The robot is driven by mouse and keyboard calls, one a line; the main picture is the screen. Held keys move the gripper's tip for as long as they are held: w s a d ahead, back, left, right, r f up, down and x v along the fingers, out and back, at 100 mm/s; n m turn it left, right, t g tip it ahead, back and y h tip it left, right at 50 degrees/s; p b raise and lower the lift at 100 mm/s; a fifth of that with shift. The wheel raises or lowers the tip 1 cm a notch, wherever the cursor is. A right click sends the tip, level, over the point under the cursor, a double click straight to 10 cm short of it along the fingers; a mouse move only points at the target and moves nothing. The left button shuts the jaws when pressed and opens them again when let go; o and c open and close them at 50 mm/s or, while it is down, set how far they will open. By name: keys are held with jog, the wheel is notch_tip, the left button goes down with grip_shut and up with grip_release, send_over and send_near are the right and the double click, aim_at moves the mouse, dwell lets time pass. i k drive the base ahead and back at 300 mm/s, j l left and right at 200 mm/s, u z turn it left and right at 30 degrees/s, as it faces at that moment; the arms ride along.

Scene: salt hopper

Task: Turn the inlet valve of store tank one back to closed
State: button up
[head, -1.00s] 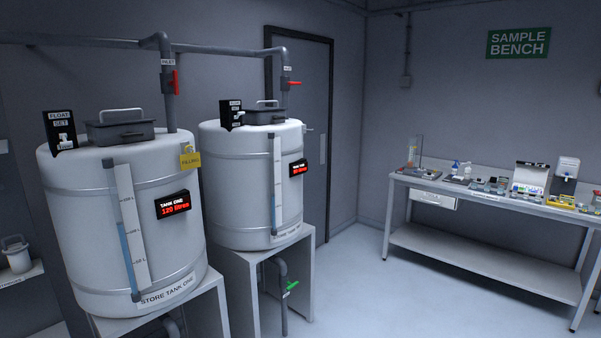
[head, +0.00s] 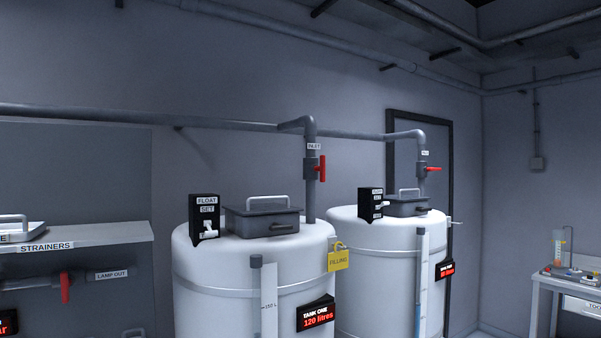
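Store tank one (head: 225,275) is the nearer white tank, in the middle of the head view. Its display (head: 316,316) reads "TANK ONE 120 litres". Its inlet valve (head: 321,168) has a red handle on the grey vertical pipe above the lid, below an "INLET" label (head: 314,146). The handle stands upright, in line with the pipe. A yellow "FILLING" tag (head: 338,259) hangs at the tank's right upper rim. My gripper is not in view.
The second tank (head: 375,235) stands behind to the right; its red inlet handle (head: 433,169) lies crosswise. A float-set box (head: 204,217) and a dark lid box (head: 262,220) sit on tank one. A strainers shelf (head: 95,236) is at left, the sample bench (head: 549,285) at right.

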aim_at(321, 168)
jog(key=i+j, duration=0.25)
jog(key=i+l+u, duration=0.25)
jog(key=i, duration=0.25)
jog(key=i+l+u, duration=0.3)
jog(key=i+l, duration=0.15)
jog(key=l, duration=0.1)
